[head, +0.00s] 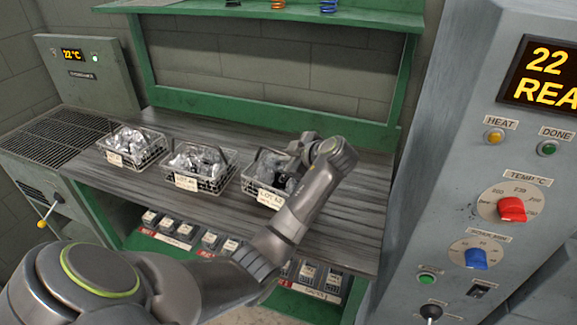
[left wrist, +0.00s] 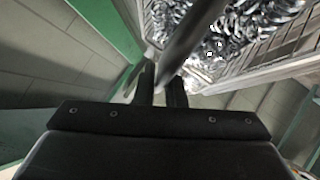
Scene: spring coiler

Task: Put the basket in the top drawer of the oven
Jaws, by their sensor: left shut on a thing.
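Three wire baskets of metal springs stand in a row on the bench: a left basket (head: 133,150), a middle basket (head: 200,172) and a right basket (head: 265,190), each with a white tag. My left gripper (head: 294,147) is over the right basket, at its raised handle. In the left wrist view its fingers (left wrist: 160,88) are shut on the dark handle bar, with the coils of the basket (left wrist: 235,50) beyond. The basket appears to rest on the bench. The grey oven (head: 470,140) fills the right side; its drawers are not in view. My right gripper is not in view.
A green rack (head: 400,100) with an upper shelf frames the dark bench top (head: 340,215). A grey cabinet (head: 85,75) and a grille (head: 45,140) are at the left. Several small bins (head: 210,240) sit below the bench. The bench is clear right of my arm.

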